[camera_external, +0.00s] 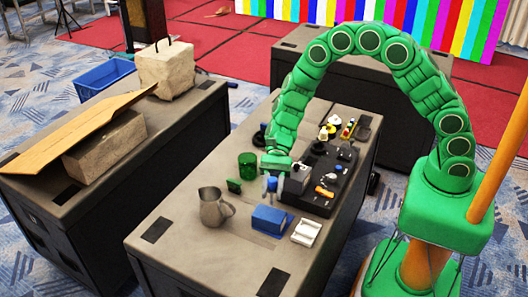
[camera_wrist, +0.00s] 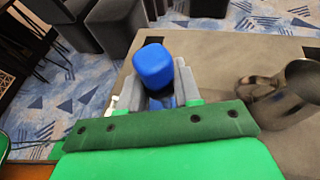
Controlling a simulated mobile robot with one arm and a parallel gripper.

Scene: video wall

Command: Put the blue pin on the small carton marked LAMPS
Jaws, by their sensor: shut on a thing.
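My gripper (camera_external: 271,192) hangs over the near table, its fingers pointing down. In the wrist view, its grey fingers (camera_wrist: 158,88) are shut on the blue pin (camera_wrist: 153,66), whose rounded, blocky blue end sticks out between them. The pin shows as a small blue spot in the external view (camera_external: 271,184). A small blue box (camera_external: 268,220) lies on the table just below and in front of the gripper. I cannot read LAMPS on any box, so I cannot tell which is the carton.
A metal jug (camera_external: 214,207) stands left of the gripper and shows at right in the wrist view (camera_wrist: 285,95). A green cup (camera_external: 247,165) stands behind. A dark tray (camera_external: 336,190) with several small items lies right. A white holder (camera_external: 306,232) is in front. The table's front-left is mostly clear.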

